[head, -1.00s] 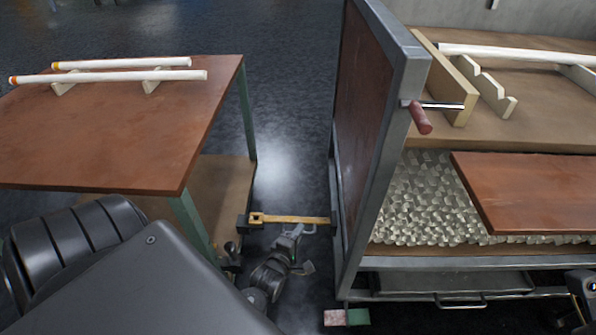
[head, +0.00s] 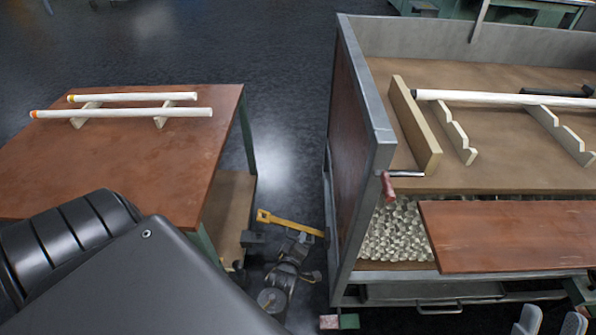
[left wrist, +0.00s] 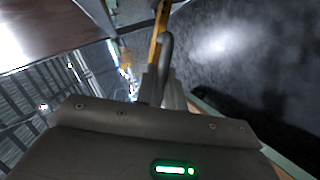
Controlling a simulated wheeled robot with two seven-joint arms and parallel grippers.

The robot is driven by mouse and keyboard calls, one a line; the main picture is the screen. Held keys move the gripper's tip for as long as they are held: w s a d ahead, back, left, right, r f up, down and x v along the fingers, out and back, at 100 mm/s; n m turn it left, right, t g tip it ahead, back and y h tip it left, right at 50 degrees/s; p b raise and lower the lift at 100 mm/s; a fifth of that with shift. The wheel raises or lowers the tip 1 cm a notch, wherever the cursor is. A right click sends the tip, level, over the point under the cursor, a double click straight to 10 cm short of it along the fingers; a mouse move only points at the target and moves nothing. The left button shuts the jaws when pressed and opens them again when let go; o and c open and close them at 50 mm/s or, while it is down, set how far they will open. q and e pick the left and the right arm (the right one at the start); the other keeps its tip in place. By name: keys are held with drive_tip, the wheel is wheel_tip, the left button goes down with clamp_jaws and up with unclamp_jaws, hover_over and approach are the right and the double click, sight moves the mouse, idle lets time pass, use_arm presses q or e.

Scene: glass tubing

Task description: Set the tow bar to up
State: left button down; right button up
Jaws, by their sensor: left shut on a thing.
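The tow bar (head: 284,222) is a yellow bar with a holed end. It reaches left from the cart (head: 352,190) across the gap toward the table. Its free left end sits higher than its cart end and is apart from the dark block (head: 254,239) on the table's side. My left gripper (head: 302,238) is shut on the bar's grey handle just below the bar. The left wrist view shows the curved handle (left wrist: 166,58) between my fingers, with the yellow bar (left wrist: 159,25) beyond. My right gripper (head: 552,322) is at the bottom right, fingers apart and empty.
A brown-topped table (head: 130,160) with two white tubes on supports stands at left. The cart at right carries a red crank handle (head: 388,187), a tube rack and a brown board (head: 510,235). A narrow strip of floor lies between them.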

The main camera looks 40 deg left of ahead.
use_arm(q)
drive_tip(key=shift+w+d+r+m+p, duration=0.2)
drive_tip(key=shift+r+m+p, duration=0.1)
drive_tip(key=shift+r+p, duration=0.3)
drive_tip(key=shift+g, duration=0.3)
use_arm(e)
drive_tip(key=shift+w+a+f+n+g, duration=0.15)
drive_tip(key=shift+w+a+f+g, duration=0.1)
drive_tip(key=shift+a+f+g, duration=0.4)
drive_tip(key=shift+w+a+f+n+g, duration=0.2)
drive_tip(key=shift+w+a+f+g, duration=0.15)
drive_tip(key=shift+g, duration=0.55)
drive_tip(key=shift+w+a+f+n+g, duration=0.15)
drive_tip(key=shift+a+f+g, duration=0.3)
drive_tip(key=shift+a+g, duration=0.25)
use_arm(q)
drive_tip(key=shift+d, duration=0.1)
use_arm(e)
drive_tip(key=shift+d, duration=0.1)
use_arm(q)
drive_tip(key=c, duration=1.5)
unclamp_jaws()
drive_tip(key=shift+f, duration=0.1)
